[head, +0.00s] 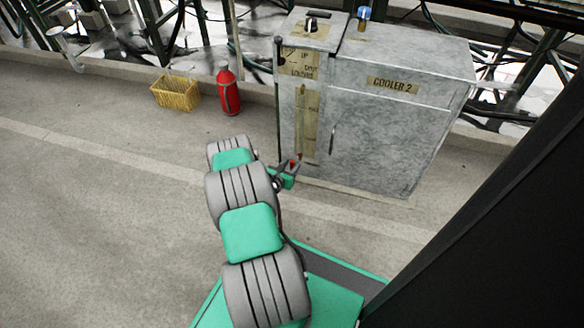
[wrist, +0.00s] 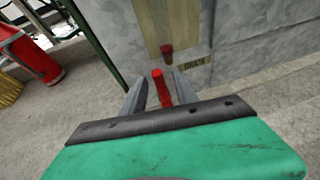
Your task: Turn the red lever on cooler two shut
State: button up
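Cooler two (head: 385,125) is a grey mottled metal cabinet with a "COOLER 2" label. A tan strip (head: 306,120) runs down its left panel, below a sign (head: 300,62) with the words "UP", "SHUT" and "LOUVERS". The red lever (wrist: 161,88) is low on this panel and sticks out toward me. A second red piece (wrist: 167,50) shows at the strip's lower end. My gripper (head: 291,168) is low in front of the panel. In the wrist view its fingers (wrist: 158,88) stand apart on either side of the lever, with a visible gap at the left finger.
A dark upright post (head: 279,95) stands along the cooler's left edge, close to my gripper. A red cylinder (head: 228,92) and a yellow basket (head: 176,93) stand left of it. A blue-topped valve (head: 363,15) is on the cooler. The floor (head: 90,210) at left is clear.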

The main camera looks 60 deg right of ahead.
jog(key=shift+x, duration=1)
jog(key=shift+c, duration=0.2)
jog(key=shift+w, duration=0.1)
grip_shut()
jog(key=shift+a, duration=0.1)
